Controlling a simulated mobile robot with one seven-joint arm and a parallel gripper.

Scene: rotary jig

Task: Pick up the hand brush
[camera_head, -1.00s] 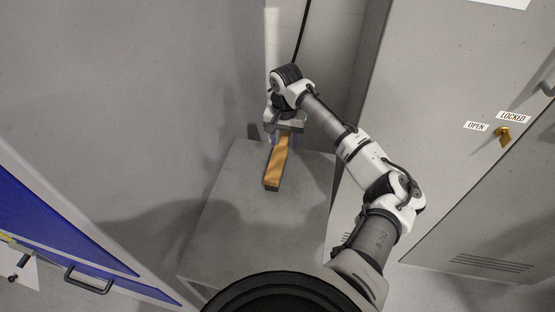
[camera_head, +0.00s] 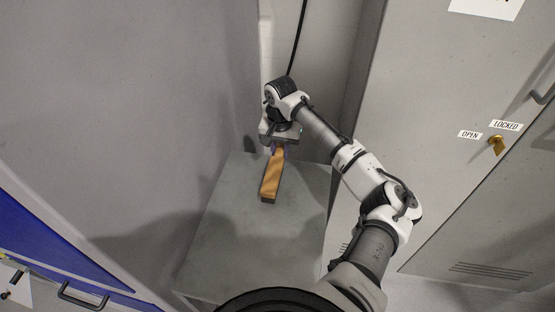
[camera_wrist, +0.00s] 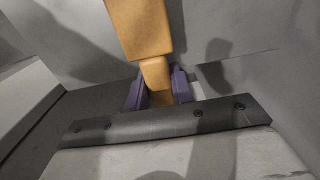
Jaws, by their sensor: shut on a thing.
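The hand brush (camera_head: 272,177) has a long orange-brown wooden body with a darker near end. It is over the grey table in the head view, its near end pointing toward me. My gripper (camera_head: 278,149) is at the brush's far end. In the wrist view, the purple fingers of my gripper (camera_wrist: 159,88) are shut on a narrower part of the brush (camera_wrist: 140,30), one finger on each side. The brush's underside is hidden, and I cannot tell whether it touches the table.
The grey table (camera_head: 245,245) is otherwise bare. A grey wall panel stands at left, with a blue-fronted unit (camera_head: 40,240) and its handle lower down.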

